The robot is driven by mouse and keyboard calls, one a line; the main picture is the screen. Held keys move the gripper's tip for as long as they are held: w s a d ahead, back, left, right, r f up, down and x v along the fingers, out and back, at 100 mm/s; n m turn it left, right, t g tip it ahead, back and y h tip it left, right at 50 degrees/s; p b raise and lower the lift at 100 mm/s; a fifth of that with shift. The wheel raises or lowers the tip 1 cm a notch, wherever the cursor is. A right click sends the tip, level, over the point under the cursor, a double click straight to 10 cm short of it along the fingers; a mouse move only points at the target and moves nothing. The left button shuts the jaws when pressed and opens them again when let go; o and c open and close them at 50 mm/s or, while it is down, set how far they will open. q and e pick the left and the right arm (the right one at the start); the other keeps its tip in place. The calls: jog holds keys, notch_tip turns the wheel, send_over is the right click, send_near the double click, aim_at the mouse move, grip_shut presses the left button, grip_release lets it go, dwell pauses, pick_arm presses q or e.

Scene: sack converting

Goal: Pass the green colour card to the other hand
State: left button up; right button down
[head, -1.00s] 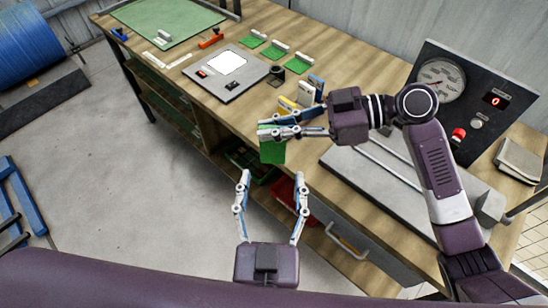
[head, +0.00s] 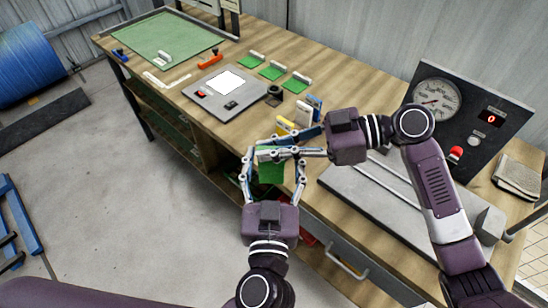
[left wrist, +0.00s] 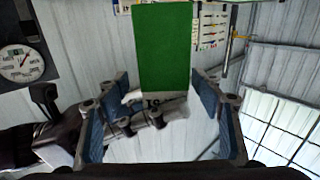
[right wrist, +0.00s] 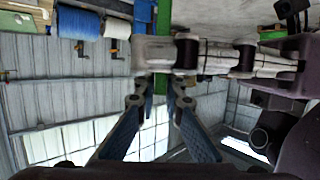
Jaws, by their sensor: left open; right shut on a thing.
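The green colour card (head: 271,173) hangs from the fingertips of my right gripper (head: 266,148), just off the bench front. My right gripper is shut on it; the right wrist view shows the card (right wrist: 160,84) edge-on between the fingertips. My left gripper (head: 273,168) is open below, its fingers on either side of the card. In the left wrist view the card (left wrist: 165,48) stands between the open fingers with a gap on both sides. A pale strip with a dark mark crosses its near end.
Several small green cards with white grips (head: 272,70) lie on the bench. Yellow, white and blue upright pieces (head: 303,112) stand close behind my right fingers. A grey panel with a white window (head: 226,84) is left. The gauge box (head: 437,100) is right.

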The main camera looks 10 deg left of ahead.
pick_arm(q)
jog(key=shift+d, duration=0.1)
jog(key=c, duration=1.2)
jog(key=shift+c, duration=0.2)
pick_arm(e)
jog(key=c, duration=2)
grip_release()
jog(key=shift+a, duration=0.1)
jog(key=shift+o, duration=0.2)
